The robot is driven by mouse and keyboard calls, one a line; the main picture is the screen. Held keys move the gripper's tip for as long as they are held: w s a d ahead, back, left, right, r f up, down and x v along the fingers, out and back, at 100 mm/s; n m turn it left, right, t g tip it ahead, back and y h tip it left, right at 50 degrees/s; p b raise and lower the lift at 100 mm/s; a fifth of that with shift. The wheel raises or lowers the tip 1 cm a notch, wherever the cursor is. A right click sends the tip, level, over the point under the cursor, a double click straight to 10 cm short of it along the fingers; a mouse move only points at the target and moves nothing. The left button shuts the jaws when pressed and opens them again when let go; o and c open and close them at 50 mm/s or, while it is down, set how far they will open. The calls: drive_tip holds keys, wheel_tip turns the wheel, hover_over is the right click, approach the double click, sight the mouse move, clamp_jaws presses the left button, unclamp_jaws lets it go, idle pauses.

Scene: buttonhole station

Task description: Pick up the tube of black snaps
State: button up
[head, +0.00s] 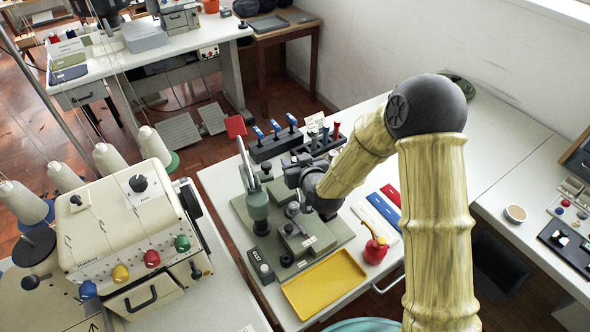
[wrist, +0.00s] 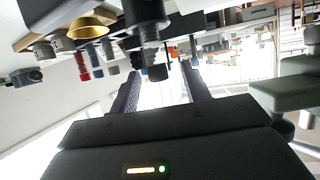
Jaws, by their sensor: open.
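A dark rack (head: 318,147) on the bench in the head view holds upright tubes, including a red-topped tube (head: 336,129) at its right end. I cannot clearly pick out the tube of black snaps in the head view, where my gripper and wrist cover part of this area. My gripper (wrist: 160,70) is open, its two dark fingers apart. In the wrist view a dark, narrow piece (wrist: 157,73) shows between the fingertips; it may be the black-snap tube, but I cannot tell whether it is within the jaws or beyond them. A red tube (wrist: 82,64) shows left of the fingers.
A black rack with blue-topped tools (head: 275,148) stands left of the tubes. A green press (head: 258,205) with a red flag is close to my gripper. A brass cup (wrist: 89,25) shows in the wrist view.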

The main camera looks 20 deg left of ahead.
drive_tip(key=shift+w+a+f, duration=0.3)
drive_tip(key=shift+w+a, duration=0.05)
drive_tip(key=shift+w, duration=0.1)
clamp_jaws()
